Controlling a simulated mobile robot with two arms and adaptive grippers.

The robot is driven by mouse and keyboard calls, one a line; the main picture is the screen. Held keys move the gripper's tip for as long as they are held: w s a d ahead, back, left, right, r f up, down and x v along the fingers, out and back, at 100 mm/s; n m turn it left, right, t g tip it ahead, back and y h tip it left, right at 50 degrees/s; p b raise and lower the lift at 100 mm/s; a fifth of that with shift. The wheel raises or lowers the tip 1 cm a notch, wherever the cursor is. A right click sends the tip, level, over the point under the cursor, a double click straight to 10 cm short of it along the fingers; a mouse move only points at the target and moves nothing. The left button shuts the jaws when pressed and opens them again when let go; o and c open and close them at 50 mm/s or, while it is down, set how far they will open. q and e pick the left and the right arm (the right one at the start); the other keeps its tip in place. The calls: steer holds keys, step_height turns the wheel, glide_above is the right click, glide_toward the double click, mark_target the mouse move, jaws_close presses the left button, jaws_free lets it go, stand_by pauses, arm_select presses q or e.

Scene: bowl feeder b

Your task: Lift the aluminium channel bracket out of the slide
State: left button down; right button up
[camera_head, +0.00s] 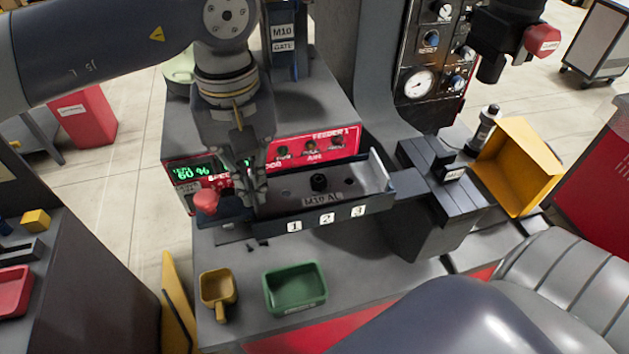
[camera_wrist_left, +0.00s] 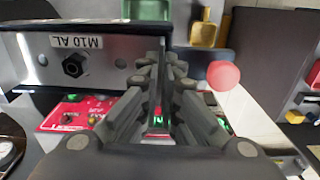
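The aluminium channel bracket (camera_head: 338,186) lies in the dark slide (camera_head: 375,206), with a black nut on its floor, an "M10 AL" label and an upright flange at its right end. In the left wrist view the bracket (camera_wrist_left: 104,66) is left of the fingers. My left gripper (camera_head: 254,196) points down at the bracket's left end and hides the flange there. In the left wrist view its fingers (camera_wrist_left: 165,62) are close together with a narrow gap. I cannot tell whether they are pressed on that flange. My right gripper is not in view.
A red knob (camera_head: 206,201) stands just left of the gripper. The feeder's red panel (camera_head: 312,146) is behind the slide. A green tray (camera_head: 295,288) and a yellow scoop (camera_head: 217,290) are in front. A dark block (camera_head: 440,170) stands right of the slide.

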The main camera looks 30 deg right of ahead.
arm_select(q)
steer(key=shift+r+p, duration=1.15)
steer(key=shift+r, duration=0.8)
